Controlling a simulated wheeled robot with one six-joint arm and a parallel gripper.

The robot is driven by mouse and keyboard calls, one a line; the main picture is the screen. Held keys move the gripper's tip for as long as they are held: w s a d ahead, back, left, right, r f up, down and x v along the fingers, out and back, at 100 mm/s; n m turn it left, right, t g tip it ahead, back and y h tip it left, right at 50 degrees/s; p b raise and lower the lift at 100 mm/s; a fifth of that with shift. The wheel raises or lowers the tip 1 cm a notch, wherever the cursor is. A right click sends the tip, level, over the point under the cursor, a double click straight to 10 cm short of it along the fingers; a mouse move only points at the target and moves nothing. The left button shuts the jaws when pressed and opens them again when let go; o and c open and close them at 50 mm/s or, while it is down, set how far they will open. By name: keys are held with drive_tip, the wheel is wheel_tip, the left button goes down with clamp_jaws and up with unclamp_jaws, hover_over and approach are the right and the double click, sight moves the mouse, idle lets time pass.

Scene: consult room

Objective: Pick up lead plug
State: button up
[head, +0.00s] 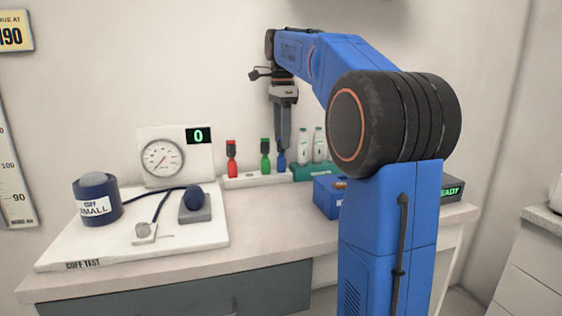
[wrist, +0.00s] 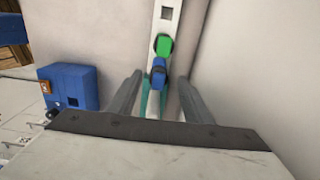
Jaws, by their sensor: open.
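Three coloured plugs stand upright in a white strip (head: 247,181) at the back of the counter: a red plug (head: 231,160), a green plug (head: 265,157) and a blue plug (head: 282,162). My gripper (head: 283,146) points down over the blue plug, its fingers hiding the plug's upper part in the head view. In the wrist view my gripper (wrist: 160,78) is open, with the blue plug (wrist: 158,77) between the fingertips and the green plug (wrist: 163,45) just beyond. I cannot tell whether a finger touches the blue plug.
A teal rack (head: 315,173) with white bottles stands close right of the blue plug. A blue box (head: 326,195) is in front of it. At left, a white board (head: 100,254) carries a cuff (head: 97,200), a bulb (head: 194,198) and a gauge (head: 162,158). The counter's middle front is clear.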

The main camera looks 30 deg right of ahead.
sight(281, 172)
drive_tip(key=shift+s+a+f, duration=0.1)
drive_tip(key=shift+a+f, duration=0.05)
drive_tip(key=shift+f, duration=1.85)
drive_tip(key=shift+a+f, duration=0.1)
drive_tip(key=shift+f, duration=1.9)
drive_tip(key=c, duration=1.1)
